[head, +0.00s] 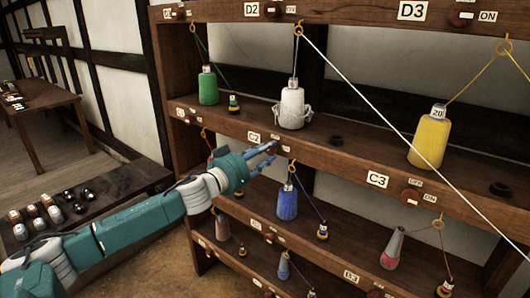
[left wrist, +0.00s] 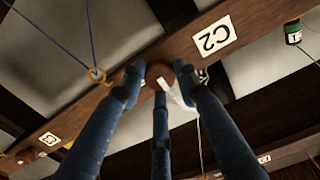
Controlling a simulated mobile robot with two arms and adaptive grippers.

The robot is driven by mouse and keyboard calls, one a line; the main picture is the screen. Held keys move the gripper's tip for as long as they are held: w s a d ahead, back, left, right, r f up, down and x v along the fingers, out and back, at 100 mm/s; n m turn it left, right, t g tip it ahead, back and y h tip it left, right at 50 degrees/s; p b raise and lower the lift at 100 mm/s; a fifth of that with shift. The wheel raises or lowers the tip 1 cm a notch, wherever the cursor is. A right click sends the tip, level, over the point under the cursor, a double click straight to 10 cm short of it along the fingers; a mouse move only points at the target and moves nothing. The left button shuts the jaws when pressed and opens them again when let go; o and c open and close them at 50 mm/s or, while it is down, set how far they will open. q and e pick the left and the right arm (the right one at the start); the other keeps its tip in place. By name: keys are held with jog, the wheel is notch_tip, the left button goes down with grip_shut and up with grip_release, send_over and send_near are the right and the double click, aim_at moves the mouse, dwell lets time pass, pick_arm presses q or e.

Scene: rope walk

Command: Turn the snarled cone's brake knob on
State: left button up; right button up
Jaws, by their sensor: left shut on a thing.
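The snarled white cone (head: 292,108) stands on the shelf behind the C2 board, with loose loops of thread around its lower part. Its thread rises to a ring under the D2 board. My left gripper (head: 273,158) reaches up to the C2 board in the head view. In the left wrist view its fingers (left wrist: 163,78) are closed around the red-brown knob (left wrist: 185,69) beside the C2 label (left wrist: 212,37). The fingers hide most of the knob, and I cannot read its setting. My right gripper is not in view.
A green cone (head: 208,87) and a yellow cone (head: 429,137) stand on the same shelf. A blue cone (head: 287,203) stands on the shelf below, with its thread ring near my gripper. A taut white thread (head: 400,123) crosses the rack. Tables stand at the left.

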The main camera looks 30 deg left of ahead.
pick_arm(q)
jog(key=shift+f+m+p, duration=0.1)
jog(key=shift+m+p, duration=1.1)
jog(key=shift+m, duration=7.7)
jog(key=o, duration=1.2)
jog(key=shift+s, duration=0.1)
jog(key=shift+s+f, duration=0.1)
jog(key=shift+s, duration=0.45)
jog(key=shift+s+a, duration=0.15)
jog(key=shift+s, duration=1.65)
jog(key=shift+s+a, duration=0.15)
jog(key=shift+s, duration=1.6)
jog(key=shift+s+a, duration=0.15)
jog(key=shift+s, duration=1.65)
